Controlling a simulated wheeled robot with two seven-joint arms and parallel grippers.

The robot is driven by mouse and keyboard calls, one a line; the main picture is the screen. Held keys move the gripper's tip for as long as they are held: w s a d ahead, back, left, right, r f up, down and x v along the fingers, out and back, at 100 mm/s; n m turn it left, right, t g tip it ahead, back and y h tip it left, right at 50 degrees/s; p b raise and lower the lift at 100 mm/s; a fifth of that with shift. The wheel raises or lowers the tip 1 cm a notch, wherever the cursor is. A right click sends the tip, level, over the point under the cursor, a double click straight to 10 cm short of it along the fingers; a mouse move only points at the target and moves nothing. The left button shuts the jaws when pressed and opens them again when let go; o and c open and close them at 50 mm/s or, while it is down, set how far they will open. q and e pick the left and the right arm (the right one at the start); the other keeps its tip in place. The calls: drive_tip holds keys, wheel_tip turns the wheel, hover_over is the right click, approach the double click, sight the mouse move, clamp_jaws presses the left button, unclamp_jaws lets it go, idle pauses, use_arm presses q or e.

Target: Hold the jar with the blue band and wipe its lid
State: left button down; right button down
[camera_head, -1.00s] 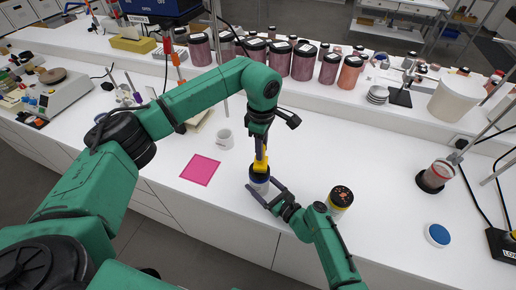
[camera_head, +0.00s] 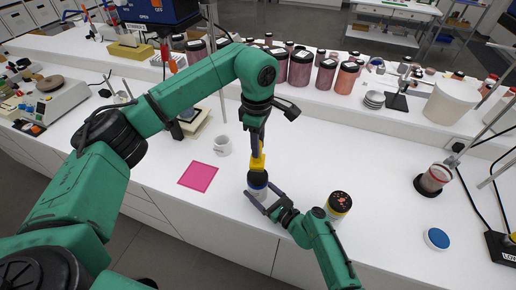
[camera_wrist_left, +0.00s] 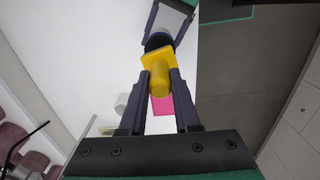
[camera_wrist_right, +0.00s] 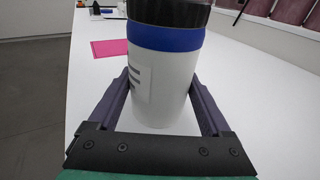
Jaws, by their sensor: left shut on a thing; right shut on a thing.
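The jar with the blue band (camera_wrist_right: 165,75) is white with a dark lid and fills the right wrist view. In the head view the jar (camera_head: 258,187) stands upright near the front of the bench. My right gripper (camera_head: 265,196) is shut on its body, one finger on each side, below the band. My left gripper (camera_head: 258,150) points down above the jar, shut on the knob of a yellow wiping pad (camera_wrist_left: 160,75).
A yellow-banded jar (camera_head: 340,203) stands just right of my right gripper. A pink square (camera_head: 198,176) and a white mug (camera_head: 222,146) are to the left. A round blue-topped item (camera_head: 437,239) lies at the right. Several pigment jars (camera_head: 301,64) line the raised shelf behind.

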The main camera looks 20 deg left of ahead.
drive_tip(key=shift+d+f, duration=0.1)
drive_tip(key=shift+f, duration=0.1)
unclamp_jaws()
use_arm(q)
drive_tip(key=shift+w, duration=0.15)
drive_tip(key=shift+f, duration=0.1)
use_arm(e)
drive_tip(key=shift+w, duration=0.1)
drive_tip(key=v, duration=1.2)
